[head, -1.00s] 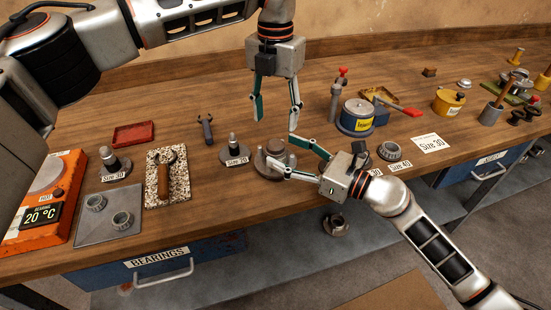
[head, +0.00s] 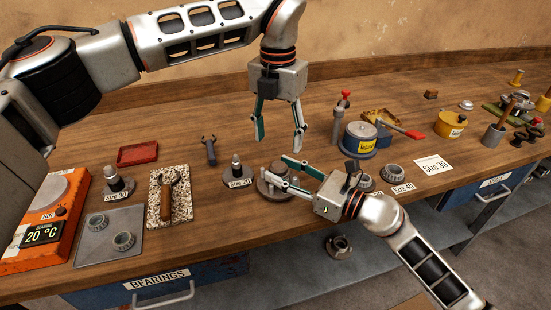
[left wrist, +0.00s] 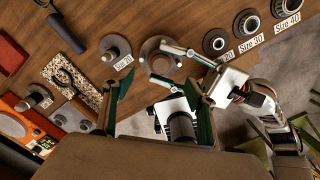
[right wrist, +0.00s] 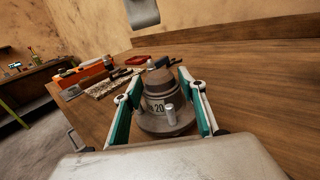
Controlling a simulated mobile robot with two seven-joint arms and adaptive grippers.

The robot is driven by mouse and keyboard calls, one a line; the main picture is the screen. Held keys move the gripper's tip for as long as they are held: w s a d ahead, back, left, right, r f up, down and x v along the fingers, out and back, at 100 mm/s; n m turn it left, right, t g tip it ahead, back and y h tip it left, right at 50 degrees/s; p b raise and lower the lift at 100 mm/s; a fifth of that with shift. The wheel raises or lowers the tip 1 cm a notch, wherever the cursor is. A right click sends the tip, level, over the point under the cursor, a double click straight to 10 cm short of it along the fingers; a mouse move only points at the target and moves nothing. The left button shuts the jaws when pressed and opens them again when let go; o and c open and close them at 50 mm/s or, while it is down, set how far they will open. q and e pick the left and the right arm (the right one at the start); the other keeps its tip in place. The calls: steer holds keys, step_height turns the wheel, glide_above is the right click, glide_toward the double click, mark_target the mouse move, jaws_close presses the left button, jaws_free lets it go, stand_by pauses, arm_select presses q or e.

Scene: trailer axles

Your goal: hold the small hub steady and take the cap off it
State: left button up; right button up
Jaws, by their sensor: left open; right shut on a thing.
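The small hub (head: 270,186), a round grey-brown piece on a wide base, stands upright on the bench. My right gripper (head: 275,170) is shut on it from the right, a finger on each side. In the right wrist view the hub (right wrist: 160,103) bears the mark 20, and a brownish rounded top, seemingly the cap (right wrist: 158,77), sits on it. My left gripper (head: 277,143) is open and empty, pointing down above and behind the hub. In the left wrist view the hub (left wrist: 160,57) lies beyond the open fingers. The cap's edge is hard to make out.
A Size 20 spindle stand (head: 237,172) is close left of the hub. Bearing rings (head: 394,173) and a blue tin (head: 360,138) stand to the right. A wrench lies on a speckled slab (head: 156,211) at left. The bench behind the hub is clear.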

mark_target(278, 165)
arm_select(q)
steer(key=s+a+r+t+h, duration=0.1)
steer(key=s+a+r+t, duration=0.1)
steer(key=s+r, duration=0.1)
steer(key=x, duration=0.7)
steer(key=d+x, duration=0.1)
steer(key=x, duration=0.3)
steer(key=shift+w+f, duration=0.2)
steer(key=shift+f, duration=0.05)
steer(key=shift+c, duration=0.4)
steer(key=c, duration=1.2)
steer(key=shift+c, duration=0.2)
steer(key=shift+r, duration=0.45)
arm_select(e)
steer(key=shift+f, duration=0.1)
arm_select(q)
steer(key=shift+v, duration=0.8)
steer(key=shift+w+d+r, duration=0.1)
steer(key=shift+w+r, duration=0.05)
